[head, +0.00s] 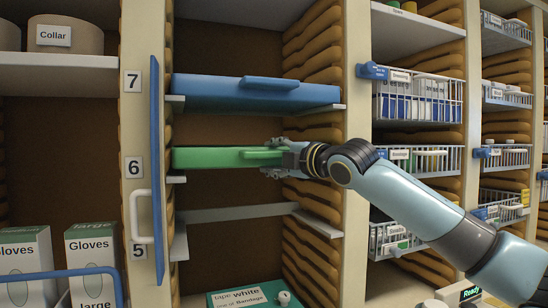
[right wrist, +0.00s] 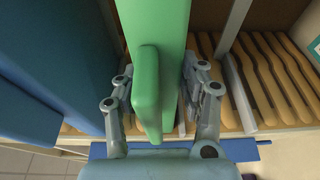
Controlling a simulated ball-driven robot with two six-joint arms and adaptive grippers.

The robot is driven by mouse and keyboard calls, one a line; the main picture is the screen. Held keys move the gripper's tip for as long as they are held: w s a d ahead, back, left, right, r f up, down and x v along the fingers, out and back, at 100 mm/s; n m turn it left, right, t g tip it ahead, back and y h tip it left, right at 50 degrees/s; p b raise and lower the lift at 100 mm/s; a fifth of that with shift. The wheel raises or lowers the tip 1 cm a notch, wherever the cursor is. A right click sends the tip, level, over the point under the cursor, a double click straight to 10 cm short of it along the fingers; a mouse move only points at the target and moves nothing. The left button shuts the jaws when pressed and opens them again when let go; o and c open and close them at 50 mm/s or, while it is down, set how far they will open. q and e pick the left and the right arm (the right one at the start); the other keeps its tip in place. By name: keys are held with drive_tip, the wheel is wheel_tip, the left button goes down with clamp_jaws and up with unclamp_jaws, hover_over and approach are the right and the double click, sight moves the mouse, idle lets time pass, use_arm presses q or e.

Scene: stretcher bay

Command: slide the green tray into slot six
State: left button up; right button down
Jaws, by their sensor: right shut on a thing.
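The green tray (head: 207,158) lies about level inside the open cabinet bay, at the height of the label 6 (head: 134,167). Its raised handle faces out at the front. My right gripper (head: 280,156) is at the tray's front right part, shut on it. In the right wrist view the green tray (right wrist: 153,25) runs away between the two fingers of my right gripper (right wrist: 158,88), with its handle between them. How far the tray's back reaches into the bay is hidden. My left gripper is not in view.
A blue tray (head: 225,93) sits above at label 7. A bare shelf bar (head: 235,213) crosses below. A blue-edged door (head: 157,170) stands open at the bay's left. Wire baskets (head: 418,100) line the right. A teal box (head: 235,299) stands at the bottom.

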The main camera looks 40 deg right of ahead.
drive_tip(key=shift+f+b, duration=0.35)
drive_tip(key=shift+f, duration=0.3)
idle(0.4)
drive_tip(key=c, duration=0.6)
unclamp_jaws()
drive_tip(key=shift+c, duration=0.2)
drive_tip(key=shift+f, duration=0.1)
drive_tip(key=s, duration=0.7)
drive_tip(key=shift+s, duration=0.25)
